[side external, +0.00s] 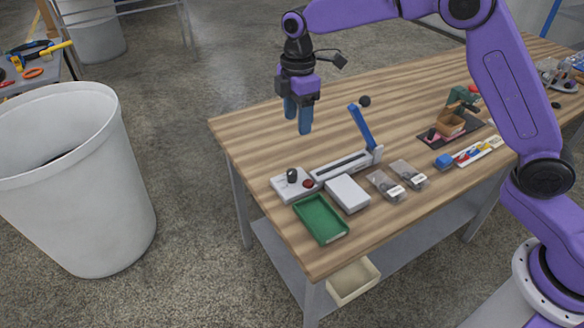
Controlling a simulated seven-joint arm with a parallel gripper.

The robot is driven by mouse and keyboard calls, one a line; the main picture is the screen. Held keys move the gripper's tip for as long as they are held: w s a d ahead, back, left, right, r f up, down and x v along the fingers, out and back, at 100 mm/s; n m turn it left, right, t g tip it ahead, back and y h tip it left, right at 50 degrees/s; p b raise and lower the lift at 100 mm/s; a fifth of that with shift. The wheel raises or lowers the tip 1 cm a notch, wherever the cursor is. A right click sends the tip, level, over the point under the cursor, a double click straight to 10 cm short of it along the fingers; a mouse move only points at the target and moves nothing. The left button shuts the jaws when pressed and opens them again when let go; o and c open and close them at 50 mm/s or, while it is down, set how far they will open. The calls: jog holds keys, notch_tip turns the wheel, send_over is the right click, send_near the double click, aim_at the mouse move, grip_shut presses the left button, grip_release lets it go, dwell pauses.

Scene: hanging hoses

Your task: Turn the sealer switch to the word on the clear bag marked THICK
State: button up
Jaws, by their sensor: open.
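The sealer (343,166) is a long light-grey bar with a blue lever arm (361,128), which is raised and ends in a black knob. At its left end is a pale control box with a dark switch knob (292,176) and a red round part (308,183). Two clear bags with dark contents and white labels, a left one (383,184) and a right one (408,173), lie to the right. The label words and switch markings are too small to read. My gripper (298,128) is open and empty, pointing down, above and apart from the control box.
A green tray (343,236) and a whitish block (347,193) sit in front of the sealer. A small machine on a dark mat (427,139) and a board with coloured pieces (478,151) are farther right. The wooden table (250,150) is clear at its left.

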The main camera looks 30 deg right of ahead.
aim_at(292, 171)
jog(key=w+f, duration=0.1)
jog(key=f, duration=0.5)
jog(key=w+f, duration=0.1)
jog(key=f, duration=0.5)
jog(key=w+f, duration=0.1)
jog(key=f, duration=0.5)
jog(key=shift+w+d+f, duration=0.1)
jog(key=shift+d+f, duration=0.15)
jog(key=shift+f, duration=0.15)
jog(key=c, duration=1)
jog(key=shift+c, duration=0.2)
